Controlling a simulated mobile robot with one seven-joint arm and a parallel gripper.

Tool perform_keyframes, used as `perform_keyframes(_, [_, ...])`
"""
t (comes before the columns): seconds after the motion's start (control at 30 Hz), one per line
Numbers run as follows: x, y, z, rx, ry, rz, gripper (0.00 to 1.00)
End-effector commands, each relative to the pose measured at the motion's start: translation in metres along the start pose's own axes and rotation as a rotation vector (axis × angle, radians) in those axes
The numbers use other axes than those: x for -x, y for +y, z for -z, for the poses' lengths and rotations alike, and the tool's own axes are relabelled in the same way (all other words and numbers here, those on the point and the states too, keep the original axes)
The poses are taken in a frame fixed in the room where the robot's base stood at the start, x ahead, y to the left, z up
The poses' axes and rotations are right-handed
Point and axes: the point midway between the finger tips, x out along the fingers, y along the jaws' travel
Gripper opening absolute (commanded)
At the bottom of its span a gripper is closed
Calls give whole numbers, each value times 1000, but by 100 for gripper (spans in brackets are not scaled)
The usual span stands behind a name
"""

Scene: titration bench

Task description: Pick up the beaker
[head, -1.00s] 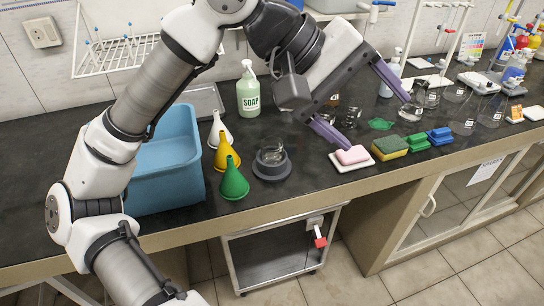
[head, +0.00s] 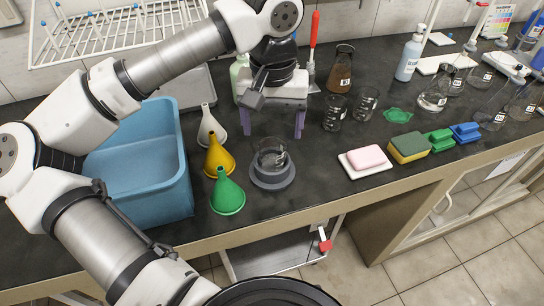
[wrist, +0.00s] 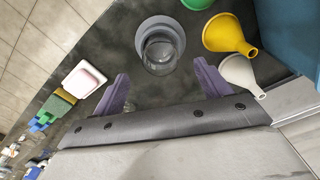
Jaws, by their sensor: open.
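A clear glass beaker (head: 271,156) sits upright in a round grey holder (head: 272,180) near the bench's front edge. In the wrist view the beaker (wrist: 160,54) and its holder (wrist: 147,25) lie beyond the fingertips, roughly between them. Other glass beakers (head: 334,113) and (head: 366,103) stand further back to the right. My gripper (head: 272,130) is open and empty, its two purple fingers spread apart behind the grey holder's beaker. In the wrist view the gripper (wrist: 160,82) also shows nothing between its fingers.
White, yellow (head: 219,155) and green funnels stand left of the holder, beside a blue basin (head: 140,170). A pink soap (head: 366,156) on a white dish and a sponge (head: 409,147) lie right. Brown flask (head: 340,75) and soap bottle (head: 241,75) stand behind. Bench between holder and soap is clear.

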Motion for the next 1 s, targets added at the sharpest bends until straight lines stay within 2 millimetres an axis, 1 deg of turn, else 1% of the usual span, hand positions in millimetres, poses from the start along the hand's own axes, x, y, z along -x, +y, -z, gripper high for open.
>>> perform_keyframes(0.03, [-7,0,0,1,-2,1,76])
perform_keyframes(0.1, [-15,0,0,0,-1,-2,76])
perform_keyframes(0.33, [-31,0,0,0,-1,-2,76])
perform_keyframes(0.5, [-58,0,1,0,-2,-3,76])
perform_keyframes(0.6, [-69,0,1,0,0,-1,76])
perform_keyframes(0.7, [-74,0,1,0,1,-2,76])
perform_keyframes(0.87, [-75,0,1,0,1,-1,76])
perform_keyframes(0.9, [-75,0,1,0,1,-1,75])
perform_keyframes(1.0, [-75,0,1,0,1,-1,62])
